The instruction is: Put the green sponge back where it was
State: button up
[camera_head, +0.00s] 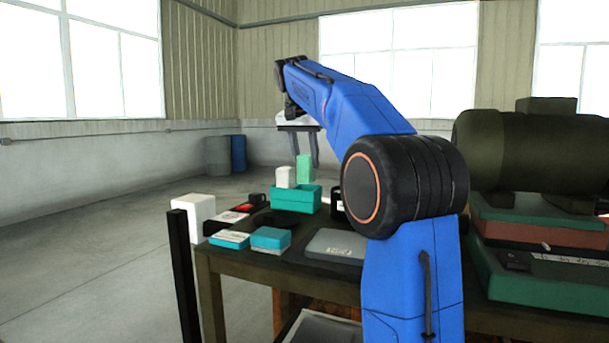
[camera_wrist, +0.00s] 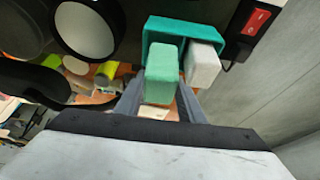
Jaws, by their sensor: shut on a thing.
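The green sponge (camera_head: 304,168) is a pale green block held upright between the fingers of my gripper (camera_head: 304,150). In the wrist view the sponge (camera_wrist: 162,76) shows between the two grey fingers (camera_wrist: 160,105), which are shut on it. A teal open box (camera_head: 297,199) stands on the table below the sponge; it also shows in the wrist view (camera_wrist: 180,27). A white block (camera_head: 286,177) stands up out of the box beside the sponge and also shows in the wrist view (camera_wrist: 204,66). I cannot tell whether the sponge's lower end is inside the box or above it.
Teal-and-white packets (camera_head: 270,238) and a grey flat case (camera_head: 336,245) lie on the table's near part. A red-and-black switch (camera_wrist: 257,20) is close to the box. A dark green cylinder machine (camera_head: 530,150) stands at right.

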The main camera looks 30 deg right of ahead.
aim_at(307, 172)
jog(key=shift+f, duration=2.15)
jog(key=shift+f, duration=0.1)
jog(key=o, duration=0.7)
jog(key=shift+c, duration=0.2)
jog(key=v, duration=1.2)
